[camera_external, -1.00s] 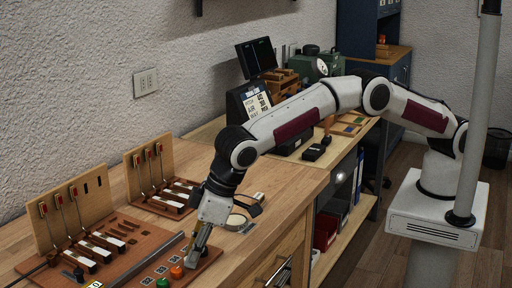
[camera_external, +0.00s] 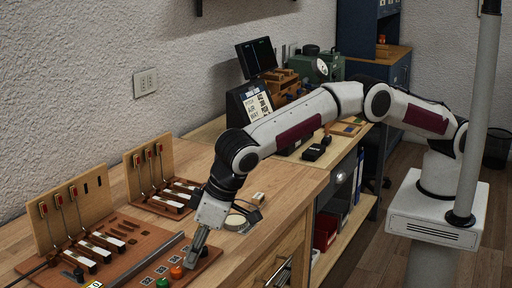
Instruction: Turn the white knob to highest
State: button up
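My gripper (camera_external: 190,265) points down at the front right end of the brown control board (camera_external: 128,264), just beside the orange knob (camera_external: 177,272). Its fingers look close together, but their gap and anything between them cannot be made out. No white knob can be clearly told on the board; it may be hidden by the gripper. A green knob (camera_external: 163,283) stands left of the orange one, at the bottom edge of the picture.
The bench's front edge is close by.

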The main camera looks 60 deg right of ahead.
jog(key=shift+o, duration=1.3)
jog(key=shift+w, duration=0.1)
